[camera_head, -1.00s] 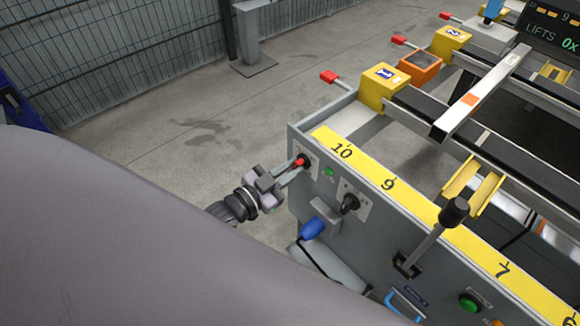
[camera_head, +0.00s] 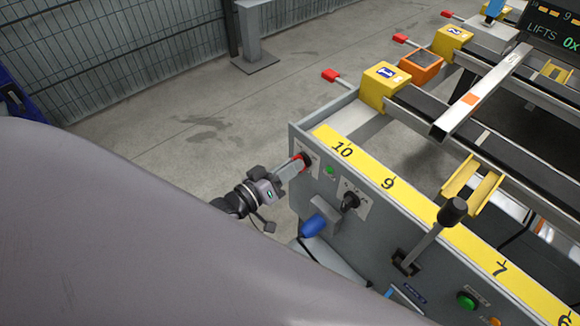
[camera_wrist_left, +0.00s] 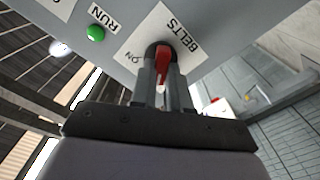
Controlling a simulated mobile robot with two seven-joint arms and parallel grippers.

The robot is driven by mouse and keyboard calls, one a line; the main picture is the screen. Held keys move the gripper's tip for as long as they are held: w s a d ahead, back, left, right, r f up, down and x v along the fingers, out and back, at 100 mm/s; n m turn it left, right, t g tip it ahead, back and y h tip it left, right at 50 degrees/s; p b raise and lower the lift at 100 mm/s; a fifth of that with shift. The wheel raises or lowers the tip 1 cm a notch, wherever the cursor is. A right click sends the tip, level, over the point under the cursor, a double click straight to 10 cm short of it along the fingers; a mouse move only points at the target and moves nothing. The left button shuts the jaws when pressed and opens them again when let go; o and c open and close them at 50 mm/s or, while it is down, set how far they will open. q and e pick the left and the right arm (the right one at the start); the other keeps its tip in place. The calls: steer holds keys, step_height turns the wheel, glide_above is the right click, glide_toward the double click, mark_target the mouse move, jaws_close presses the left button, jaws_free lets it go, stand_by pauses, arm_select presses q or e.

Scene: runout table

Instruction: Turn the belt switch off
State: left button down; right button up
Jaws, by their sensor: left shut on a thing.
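The belt switch (camera_wrist_left: 162,64) is a red rotary handle on a black base. Its white plate on the grey panel reads BELTS, with ON to the left of the handle in the wrist view. In the head view the switch (camera_head: 300,158) is a small red spot at the panel's left end, partly covered by the fingers. My left gripper (camera_wrist_left: 161,82) is shut on the red handle, one finger on each side. In the head view the left gripper (camera_head: 296,168) reaches the switch from the left. My right gripper is not in view.
A green RUN lamp (camera_wrist_left: 95,33) sits beside the switch. Along the panel are a black selector knob (camera_head: 350,201), a blue handle (camera_head: 313,225), a black-topped lever (camera_head: 453,212) and a green button (camera_head: 466,300).

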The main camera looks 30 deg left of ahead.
arm_select(q)
steer(key=shift+f+n, duration=0.1)
steer(key=shift+n, duration=0.9)
steer(key=c, duration=1.1)
jaws_free()
steer(key=v, duration=0.7)
steer(key=shift+s, duration=0.1)
steer(key=s+d+m+g+y+p, duration=0.3)
steer(key=s+d+m+g+p, duration=0.3)
steer(key=s, duration=0.5)
steer(key=shift+f+m+g+y+p, duration=0.2)
steer(key=shift+m+g+y+p, duration=0.1)
steer(key=shift+m, duration=0.4)
